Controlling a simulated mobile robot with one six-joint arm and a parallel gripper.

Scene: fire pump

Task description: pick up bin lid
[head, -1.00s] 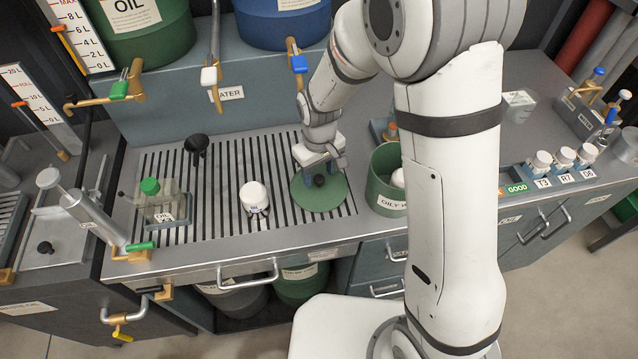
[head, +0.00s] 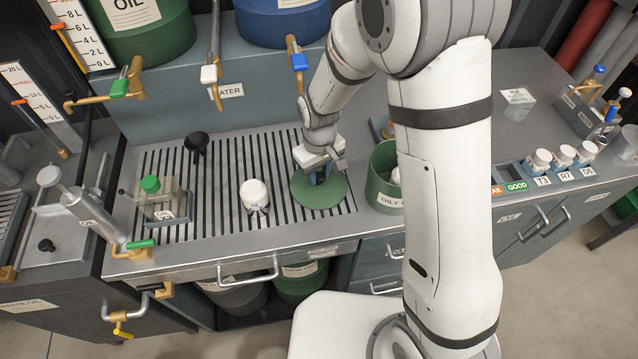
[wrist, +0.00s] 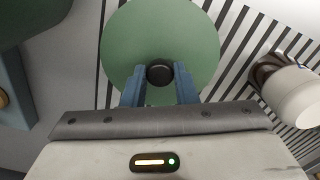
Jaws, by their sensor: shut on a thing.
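The bin lid (head: 318,192) is a flat green disc with a black knob. It lies on, or just above, the slatted drain grate; I cannot tell which. In the wrist view the lid (wrist: 160,30) fills the top middle, and its black knob (wrist: 160,73) sits between the two blue fingers. My gripper (head: 320,174) is over the lid in the head view, shut on the knob; the same gripper (wrist: 160,85) shows at the knob in the wrist view.
The open green oily bin (head: 382,190) stands just right of the lid, partly behind my arm. Further left are a green-capped oil can (head: 160,198) and a black funnel (head: 196,143). Taps hang above the grate.

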